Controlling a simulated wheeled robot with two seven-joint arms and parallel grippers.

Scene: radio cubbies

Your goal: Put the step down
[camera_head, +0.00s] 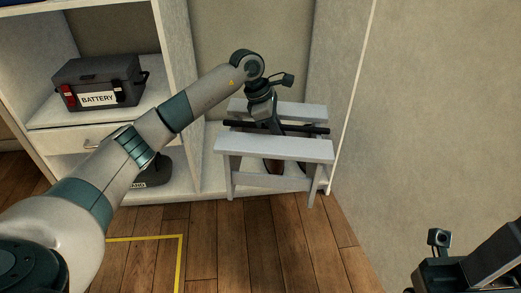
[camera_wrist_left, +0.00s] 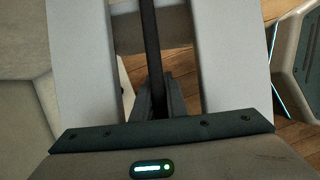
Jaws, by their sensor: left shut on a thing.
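The step (camera_head: 275,149) is a pale grey stool with two top boards, splayed legs and a dark bar between the boards. It is upright at the lower right cubby, its near legs in front of the cubby's bottom edge. I cannot tell whether its feet touch anything. My left gripper (camera_head: 274,128) reaches down between the boards and is shut on the dark bar. In the left wrist view the bar (camera_wrist_left: 151,45) runs into the jaws between the pale boards (camera_wrist_left: 80,60). My right gripper (camera_head: 440,272) is at the lower right, away from the step; its fingertips are not clear.
A yellow outline (camera_head: 181,262) marks the wooden floor left of the step. A battery box (camera_head: 98,82) sits on the upper left shelf, above a drawer (camera_head: 75,139). A dark object (camera_head: 155,172) is partly hidden behind my left arm. A wall (camera_head: 430,120) stands close on the right.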

